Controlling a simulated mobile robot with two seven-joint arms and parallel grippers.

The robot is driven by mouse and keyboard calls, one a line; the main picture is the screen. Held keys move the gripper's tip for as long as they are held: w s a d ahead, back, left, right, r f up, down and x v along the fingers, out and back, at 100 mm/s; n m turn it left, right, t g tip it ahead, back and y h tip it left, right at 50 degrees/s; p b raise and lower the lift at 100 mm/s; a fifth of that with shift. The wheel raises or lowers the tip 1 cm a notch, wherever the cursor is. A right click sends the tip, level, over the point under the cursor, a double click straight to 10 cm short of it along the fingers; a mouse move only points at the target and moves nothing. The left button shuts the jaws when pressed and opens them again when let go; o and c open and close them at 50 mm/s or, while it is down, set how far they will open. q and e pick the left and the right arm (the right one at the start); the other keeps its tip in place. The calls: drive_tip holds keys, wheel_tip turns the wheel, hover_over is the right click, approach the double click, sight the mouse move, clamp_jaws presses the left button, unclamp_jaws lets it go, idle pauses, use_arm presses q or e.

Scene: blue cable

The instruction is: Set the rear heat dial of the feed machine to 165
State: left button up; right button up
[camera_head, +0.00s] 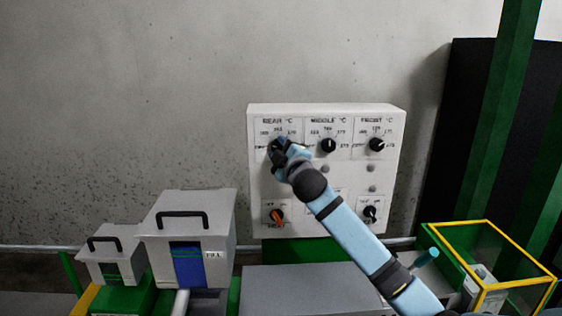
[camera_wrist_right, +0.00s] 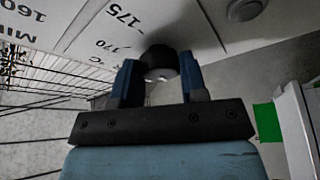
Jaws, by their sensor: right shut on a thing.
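The white control panel (camera_head: 325,190) stands against the wall with a row of three black dials under the labels REAR, MIDDLE and FRONT. My right gripper (camera_head: 279,148) is at the rear dial, the left one of the top row, and largely covers it. In the right wrist view the black rear dial (camera_wrist_right: 160,66) sits between the two blue fingers of my right gripper (camera_wrist_right: 158,82), which is shut on it. Printed marks 170 and 175 show beside the dial there. The dial's pointer is hidden, so its setting cannot be read. My left gripper is not in view.
The middle dial (camera_head: 328,146) and front dial (camera_head: 376,145) are to the right. An orange switch (camera_head: 277,215) and a black knob (camera_head: 370,212) sit lower. Grey hoppers (camera_head: 190,215) stand left; a yellow-edged guard (camera_head: 490,265) stands right.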

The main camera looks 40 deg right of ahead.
drive_tip(key=shift+w+a+f+m+g+h+b, duration=0.1)
drive_tip(key=shift+m+g+h+b, duration=0.1)
drive_tip(key=shift+m+h+b, duration=2.3)
drive_tip(key=shift+w+a+f+m+g+h+b, duration=0.15)
drive_tip(key=shift+m+h+b, duration=0.7)
drive_tip(key=shift+m, duration=3.1)
drive_tip(key=shift+s+a+m+g+h+b, duration=0.1)
drive_tip(key=shift+m+g+h+b, duration=0.15)
drive_tip(key=shift+m+h+b, duration=1.7)
drive_tip(key=m+y, duration=0.1)
drive_tip(key=m, duration=0.2)
drive_tip(key=shift+b, duration=0.3)
drive_tip(key=o, duration=0.9)
drive_tip(key=shift+r, duration=0.1)
